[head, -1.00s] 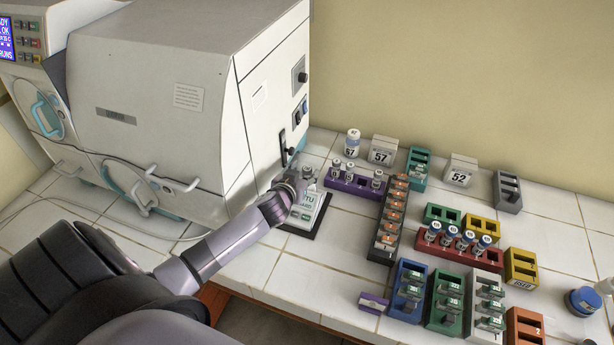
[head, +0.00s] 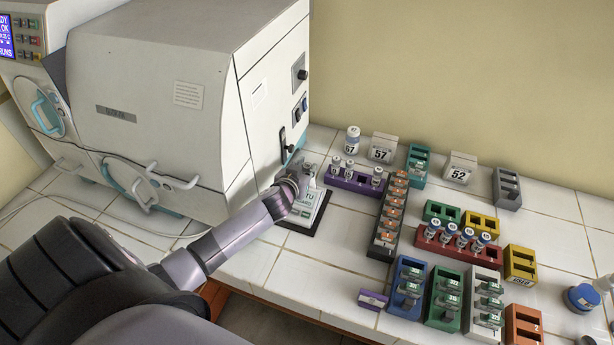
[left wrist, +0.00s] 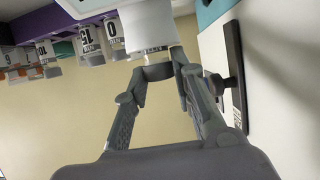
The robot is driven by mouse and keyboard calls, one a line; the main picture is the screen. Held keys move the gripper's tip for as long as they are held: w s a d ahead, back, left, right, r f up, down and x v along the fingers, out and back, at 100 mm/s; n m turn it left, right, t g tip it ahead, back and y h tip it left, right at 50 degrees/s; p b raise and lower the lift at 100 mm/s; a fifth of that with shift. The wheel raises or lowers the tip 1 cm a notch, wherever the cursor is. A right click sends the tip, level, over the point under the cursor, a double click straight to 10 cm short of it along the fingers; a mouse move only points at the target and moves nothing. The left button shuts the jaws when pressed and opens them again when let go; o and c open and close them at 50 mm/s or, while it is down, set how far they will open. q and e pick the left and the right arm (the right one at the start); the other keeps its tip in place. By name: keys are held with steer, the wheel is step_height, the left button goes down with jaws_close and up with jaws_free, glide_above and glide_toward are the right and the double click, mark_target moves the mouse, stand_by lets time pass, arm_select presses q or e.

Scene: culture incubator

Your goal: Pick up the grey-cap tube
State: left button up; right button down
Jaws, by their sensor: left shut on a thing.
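My left gripper (left wrist: 158,72) is shut on a white tube with a grey cap end, the grey-cap tube (left wrist: 147,28), at the top middle of the left wrist view. That view looks upside down, with the cap end between the fingertips. The tube's other end runs out of the frame, so I cannot tell whether it is clear of its support. In the head view the left gripper (head: 300,180) is over the white lettered stand (head: 304,212) beside the incubator. The right gripper is not in view.
A purple rack (head: 350,184) with several vials stands just right of the gripper. A dark rack (head: 386,238) with orange labels and several coloured racks fill the right side. The white incubator (head: 170,100) is close on the left. Bare tiles (head: 330,265) lie in front.

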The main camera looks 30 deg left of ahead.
arm_select(q)
jaws_close()
